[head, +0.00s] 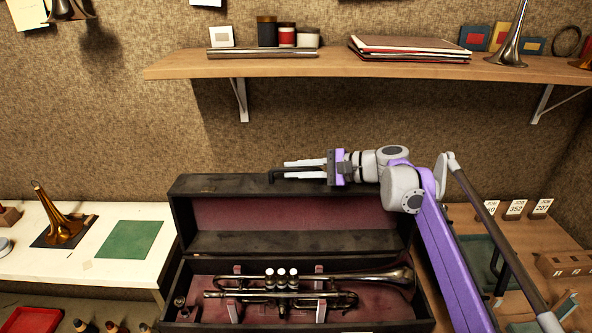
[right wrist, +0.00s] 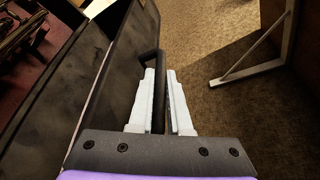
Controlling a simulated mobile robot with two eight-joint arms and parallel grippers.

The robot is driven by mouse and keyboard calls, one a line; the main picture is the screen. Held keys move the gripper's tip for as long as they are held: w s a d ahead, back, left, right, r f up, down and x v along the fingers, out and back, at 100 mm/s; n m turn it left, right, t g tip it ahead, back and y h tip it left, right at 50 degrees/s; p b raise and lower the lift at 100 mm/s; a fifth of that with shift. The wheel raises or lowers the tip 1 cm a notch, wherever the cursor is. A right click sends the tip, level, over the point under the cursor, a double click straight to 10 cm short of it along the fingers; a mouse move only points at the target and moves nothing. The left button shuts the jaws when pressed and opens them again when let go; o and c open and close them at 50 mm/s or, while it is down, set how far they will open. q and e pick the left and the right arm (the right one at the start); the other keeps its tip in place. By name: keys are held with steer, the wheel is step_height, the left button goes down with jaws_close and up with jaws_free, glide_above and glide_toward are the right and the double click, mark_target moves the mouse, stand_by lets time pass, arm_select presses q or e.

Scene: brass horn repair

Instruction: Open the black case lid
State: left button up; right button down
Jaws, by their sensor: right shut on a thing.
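The black case (head: 185,265) lies open on the bench, with its lid (head: 225,184) raised at the back and its red lining facing me. A silver trumpet (head: 345,278) rests on supports inside the case. My right gripper (head: 300,169) is at the top edge of the lid. Its white fingers are shut on the black lid handle (head: 277,175). In the right wrist view the handle (right wrist: 151,56) runs between the two fingers (right wrist: 160,100), beside the dark lid face (right wrist: 90,75). My left gripper is in neither view.
A wooden shelf (head: 390,67) with folders (head: 410,48) and jars hangs on the wall above my right gripper. Its bracket (right wrist: 252,50) shows in the right wrist view. A white table (head: 30,250) with a green mat (head: 129,239) stands left of the case. Small numbered cards (head: 516,207) stand at the right.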

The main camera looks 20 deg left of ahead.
mark_target(297, 189)
steer(key=s, duration=0.2)
steer(key=s+d, duration=0.1)
steer(key=shift+r, duration=0.35)
steer(key=c, duration=1.2)
jaws_free()
steer(key=shift+o, duration=0.2)
steer(key=v, duration=1)
steer(key=shift+d+b, duration=0.35)
steer(key=shift+d, duration=0.05)
